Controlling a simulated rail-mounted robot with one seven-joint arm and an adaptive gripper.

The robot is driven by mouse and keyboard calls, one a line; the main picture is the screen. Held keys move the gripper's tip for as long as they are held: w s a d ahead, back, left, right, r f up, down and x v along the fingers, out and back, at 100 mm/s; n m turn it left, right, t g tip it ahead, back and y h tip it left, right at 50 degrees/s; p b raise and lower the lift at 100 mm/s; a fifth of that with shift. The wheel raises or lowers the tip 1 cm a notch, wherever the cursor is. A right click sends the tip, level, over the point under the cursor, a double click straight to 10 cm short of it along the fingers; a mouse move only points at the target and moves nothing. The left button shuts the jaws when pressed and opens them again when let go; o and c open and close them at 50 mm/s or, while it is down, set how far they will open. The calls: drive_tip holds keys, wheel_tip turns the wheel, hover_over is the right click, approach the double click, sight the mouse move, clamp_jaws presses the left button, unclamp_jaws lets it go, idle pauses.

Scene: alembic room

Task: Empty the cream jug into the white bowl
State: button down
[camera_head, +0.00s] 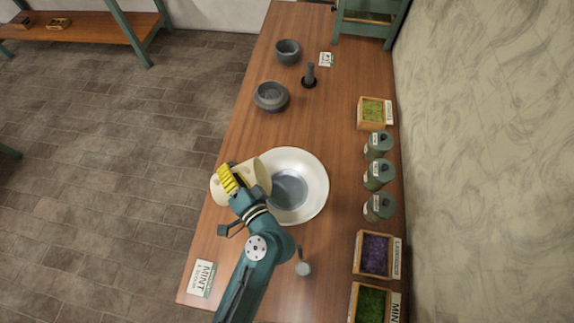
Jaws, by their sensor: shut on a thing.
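The cream jug (259,173) is tipped on its side above the left rim of the white bowl (316,187). Its mouth faces right, toward the bowl. My gripper (232,181), with yellow fingers, is shut on the jug and covers part of its side. The white bowl stands on the wooden table and shows a grey, darker area in its middle. I cannot tell whether that is liquid or shadow. No stream from the jug can be made out. The inside of the jug is mostly hidden.
A grey mortar (271,97), a dark cup (288,51) and an upright pestle (310,75) stand farther back. Green canisters (379,175) and herb boxes (374,254) line the right edge. A small round item (303,268) and a mint card (202,278) lie in front.

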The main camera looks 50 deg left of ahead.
sight(249, 169)
drive_tip(key=shift+m, duration=0.6)
drive_tip(key=shift+w+d+r+b, duration=0.2)
drive_tip(key=shift+w+d, duration=0.2)
drive_tip(key=shift+w, duration=0.35)
drive_tip(key=shift+w+d+r+b, duration=0.1)
drive_tip(key=shift+w+d+r, duration=0.1)
drive_tip(key=shift+w+d, duration=0.4)
drive_tip(key=shift+w+d+r+b, duration=0.1)
drive_tip(key=shift+w+d+r, duration=0.1)
drive_tip(key=shift+w, duration=0.7)
drive_tip(key=shift+w+d+r+m+y+p, duration=0.15)
drive_tip(key=shift+w+d+r+m+y, duration=0.2)
drive_tip(key=shift+w, duration=0.2)
drive_tip(key=shift+w+d+r+m+y+p, duration=0.15)
drive_tip(key=shift+w+r+m, duration=0.05)
drive_tip(key=shift+w+m, duration=0.3)
